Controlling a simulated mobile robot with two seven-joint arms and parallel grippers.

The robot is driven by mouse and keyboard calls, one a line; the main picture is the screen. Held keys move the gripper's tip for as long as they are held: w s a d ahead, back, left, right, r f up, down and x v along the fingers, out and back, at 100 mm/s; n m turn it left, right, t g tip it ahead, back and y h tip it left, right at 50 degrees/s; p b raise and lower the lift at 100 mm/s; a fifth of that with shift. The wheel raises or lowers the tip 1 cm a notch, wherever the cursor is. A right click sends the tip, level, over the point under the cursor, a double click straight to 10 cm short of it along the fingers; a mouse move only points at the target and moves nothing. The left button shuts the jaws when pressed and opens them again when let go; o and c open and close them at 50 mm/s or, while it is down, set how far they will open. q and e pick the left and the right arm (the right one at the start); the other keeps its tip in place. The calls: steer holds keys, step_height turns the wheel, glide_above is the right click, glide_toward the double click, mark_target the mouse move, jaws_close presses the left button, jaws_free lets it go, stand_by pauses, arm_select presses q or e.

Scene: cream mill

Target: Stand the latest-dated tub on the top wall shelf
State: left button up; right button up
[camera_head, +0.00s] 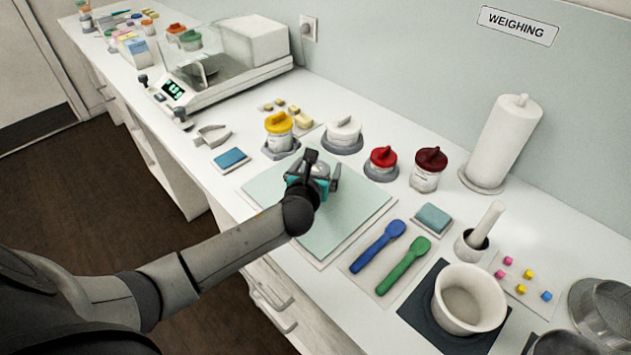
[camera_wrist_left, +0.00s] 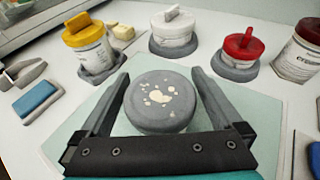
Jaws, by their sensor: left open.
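Several lidded white tubs stand along the counter: one yellow-lidded (camera_head: 279,130), one white-lidded (camera_head: 344,131), one red-lidded (camera_head: 383,160) and one dark-red-lidded (camera_head: 427,170). My left gripper (camera_head: 322,170) is over the pale green mat (camera_head: 352,215), in front of the tubs. In the left wrist view, its open fingers (camera_wrist_left: 158,76) lie either side of a grey disc (camera_wrist_left: 160,102) with cream flecks, which looks ungripped. The wall shelf and right gripper are out of view.
A balance (camera_head: 185,88) stands at the back left, with more tubs beyond it. Blue and green scoops (camera_head: 378,247), a mortar (camera_head: 475,245), a cream bowl (camera_head: 468,298) and a paper towel roll (camera_head: 502,140) crowd the right. The wall rises behind.

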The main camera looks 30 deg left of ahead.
arm_select(q)
steer(key=shift+w, duration=0.15)
steer(key=shift+c, duration=0.4)
steer(key=c, duration=1.2)
steer(key=shift+c, duration=1)
steer(key=shift+r, duration=0.15)
